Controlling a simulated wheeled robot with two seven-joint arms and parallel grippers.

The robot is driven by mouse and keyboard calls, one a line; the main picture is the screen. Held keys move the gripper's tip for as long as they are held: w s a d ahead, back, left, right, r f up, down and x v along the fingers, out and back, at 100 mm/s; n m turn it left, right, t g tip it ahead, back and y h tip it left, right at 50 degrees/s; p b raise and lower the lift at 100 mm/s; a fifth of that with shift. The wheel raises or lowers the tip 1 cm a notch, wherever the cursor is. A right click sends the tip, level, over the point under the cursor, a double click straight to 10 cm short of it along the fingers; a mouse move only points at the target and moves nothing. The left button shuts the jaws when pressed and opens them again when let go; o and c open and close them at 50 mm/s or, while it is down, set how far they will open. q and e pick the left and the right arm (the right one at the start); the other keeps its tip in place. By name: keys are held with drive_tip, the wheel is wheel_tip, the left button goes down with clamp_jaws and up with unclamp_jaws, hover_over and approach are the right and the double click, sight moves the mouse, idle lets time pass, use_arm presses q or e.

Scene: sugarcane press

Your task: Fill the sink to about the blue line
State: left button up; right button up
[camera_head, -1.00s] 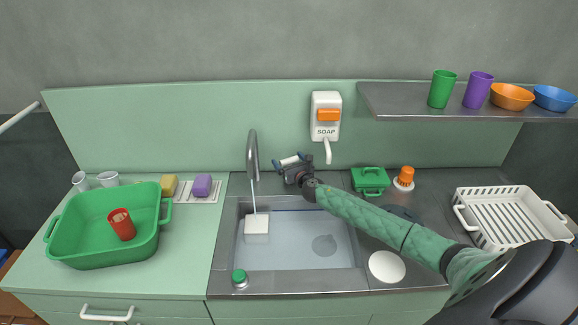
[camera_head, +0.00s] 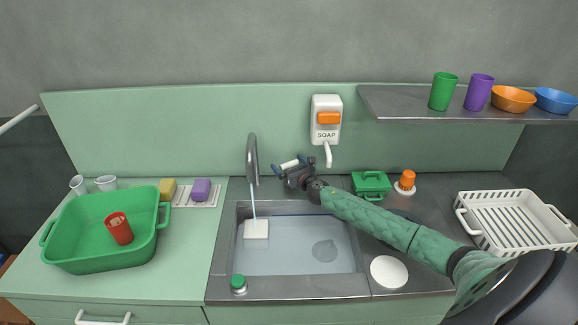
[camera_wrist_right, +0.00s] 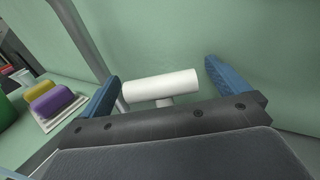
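The sink basin (camera_head: 361,290) holds bluish water (camera_head: 290,260). The curved metal faucet (camera_head: 252,155) pours a thin stream into it at the left. A white block (camera_head: 256,229) sits under the stream. A grey round shape, likely the drain, shows through the water. I cannot clearly make out the blue line on the back wall. My right gripper (camera_head: 287,167) is behind the sink at the white tap handle (camera_head: 290,163). In the right wrist view, the gripper (camera_wrist_right: 168,92) is open, its blue fingers on either side of the white handle (camera_wrist_right: 160,88), with gaps. My left gripper is out of view.
A green tub (camera_head: 75,225) with a red cup (camera_head: 119,228) stands left. A soap dispenser (camera_head: 326,120) hangs on the wall. A green box (camera_head: 371,185), an orange-topped item (camera_head: 406,181), a white disc (camera_head: 388,271) and a white rack (camera_head: 515,220) are right of the sink.

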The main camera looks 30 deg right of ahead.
sight(291, 166)
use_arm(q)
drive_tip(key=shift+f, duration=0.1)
use_arm(e)
drive_tip(key=shift+s, duration=0.15)
drive_tip(key=shift+s+f, duration=0.15)
drive_tip(key=shift+s, duration=0.1)
drive_tip(key=s+b, duration=0.2)
drive_tip(key=s, duration=0.4)
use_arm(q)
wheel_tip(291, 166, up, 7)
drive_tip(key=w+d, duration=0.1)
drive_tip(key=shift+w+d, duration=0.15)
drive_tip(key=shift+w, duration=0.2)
use_arm(e)
drive_tip(key=shift+s+a, duration=0.1)
drive_tip(key=shift+s, duration=0.4)
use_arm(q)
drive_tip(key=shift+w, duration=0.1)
